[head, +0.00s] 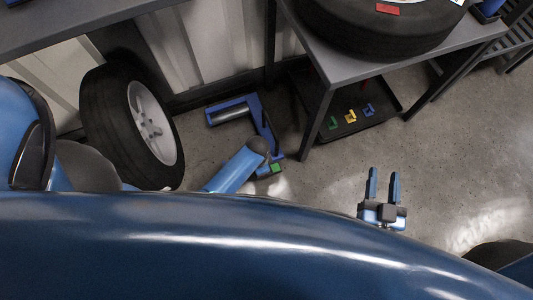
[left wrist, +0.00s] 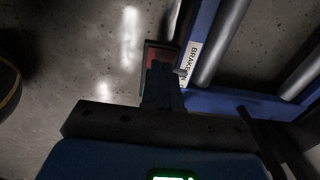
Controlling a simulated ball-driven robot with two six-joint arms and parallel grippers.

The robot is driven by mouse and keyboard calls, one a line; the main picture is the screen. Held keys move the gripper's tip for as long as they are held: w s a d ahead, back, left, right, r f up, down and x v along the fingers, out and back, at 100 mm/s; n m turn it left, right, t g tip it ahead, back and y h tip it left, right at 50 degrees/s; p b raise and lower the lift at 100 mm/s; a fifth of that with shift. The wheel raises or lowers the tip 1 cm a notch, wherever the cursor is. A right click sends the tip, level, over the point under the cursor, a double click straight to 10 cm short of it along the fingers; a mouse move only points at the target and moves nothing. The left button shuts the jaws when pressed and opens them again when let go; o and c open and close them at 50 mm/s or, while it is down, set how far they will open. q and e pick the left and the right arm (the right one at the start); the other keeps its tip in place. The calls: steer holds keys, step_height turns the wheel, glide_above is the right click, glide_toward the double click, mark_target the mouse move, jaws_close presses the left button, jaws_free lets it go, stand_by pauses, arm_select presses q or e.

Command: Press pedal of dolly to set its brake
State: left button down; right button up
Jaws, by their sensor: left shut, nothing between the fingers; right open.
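The dolly (head: 232,103) is a blue frame with grey rollers on the floor, left of the table in the head view. In the left wrist view its blue rail (left wrist: 200,40) carries a white label reading "BRAKE". The pedal (left wrist: 154,57), a red pad in a dark surround, is beside that rail. My left gripper (left wrist: 163,72) is shut and empty, its tips over the pedal in that view; I cannot tell whether they touch it. In the head view its fingers are hidden below the wrist. My right gripper (head: 383,178) is open and empty over bare floor.
A wheel (head: 100,115) with a tyre leans at the left of the dolly. A grey table (head: 325,58) bears another tyre (head: 345,32). Its lower shelf (head: 382,96) holds green, yellow and blue pieces. The floor at right is mostly free.

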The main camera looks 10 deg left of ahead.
arm_select(q)
steer(key=shift+f+b, duration=1.05)
steer(key=shift+f, duration=0.35)
stand_by(0.9)
step_height(320, 180, up, 7)
steer(key=p, duration=0.7)
steer(key=shift+p, duration=0.35)
stand_by(0.7)
